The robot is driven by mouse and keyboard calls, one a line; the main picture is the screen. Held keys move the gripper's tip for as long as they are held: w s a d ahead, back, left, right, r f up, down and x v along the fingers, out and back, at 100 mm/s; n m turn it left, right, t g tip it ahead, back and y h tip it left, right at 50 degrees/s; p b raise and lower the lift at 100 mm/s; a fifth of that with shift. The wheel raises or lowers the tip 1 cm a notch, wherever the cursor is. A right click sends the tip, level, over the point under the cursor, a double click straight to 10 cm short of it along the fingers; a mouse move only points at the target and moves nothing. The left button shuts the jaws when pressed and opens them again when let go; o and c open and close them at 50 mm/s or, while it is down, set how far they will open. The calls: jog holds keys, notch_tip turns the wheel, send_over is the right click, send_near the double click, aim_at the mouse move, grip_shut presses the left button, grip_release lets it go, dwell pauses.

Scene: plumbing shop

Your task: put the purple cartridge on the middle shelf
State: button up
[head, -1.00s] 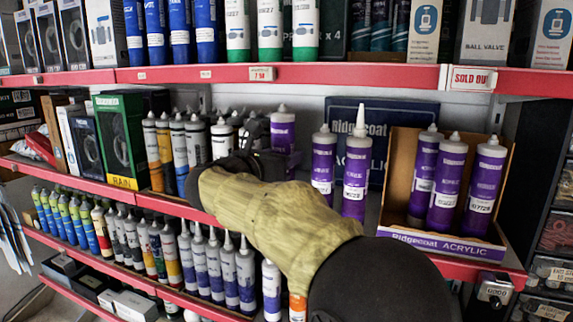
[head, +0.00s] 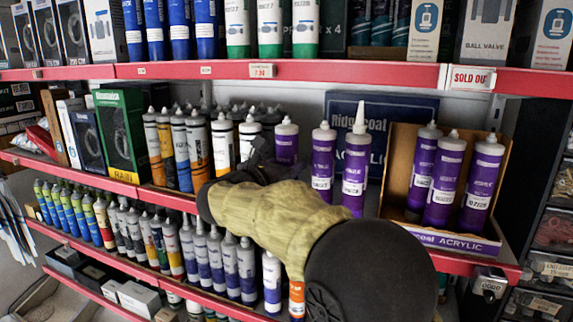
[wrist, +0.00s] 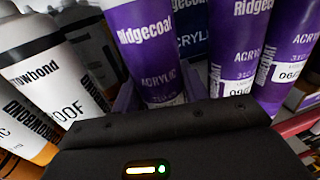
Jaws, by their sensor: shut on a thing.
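The purple cartridge (head: 287,145) stands upright in my gripper (head: 262,160), at the middle shelf (head: 160,198). In the wrist view the purple cartridge (wrist: 147,50) is between the fingers, its Ridgecoat Acrylic label facing me. My gripper (wrist: 158,95) is shut on it. My forearm and hand hide its lower part in the head view, so I cannot tell whether its base touches the shelf. Two purple cartridges (head: 323,160) stand just to its right, and white and orange cartridges (head: 222,145) stand to its left.
An open carton (head: 455,240) of purple cartridges stands at the right of the middle shelf. A dark Ridgecoat box (head: 400,115) is behind. The red-edged upper shelf (head: 350,76) runs overhead. More cartridges (head: 215,260) fill the shelf below. Room beside the held cartridge is narrow.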

jog(key=shift+f, duration=0.15)
jog(key=o, duration=1.3)
jog(key=shift+o, duration=0.2)
jog(key=shift+r, duration=0.25)
jog(key=b+v, duration=0.4)
jog(key=v, duration=0.8)
jog(key=shift+f, duration=0.15)
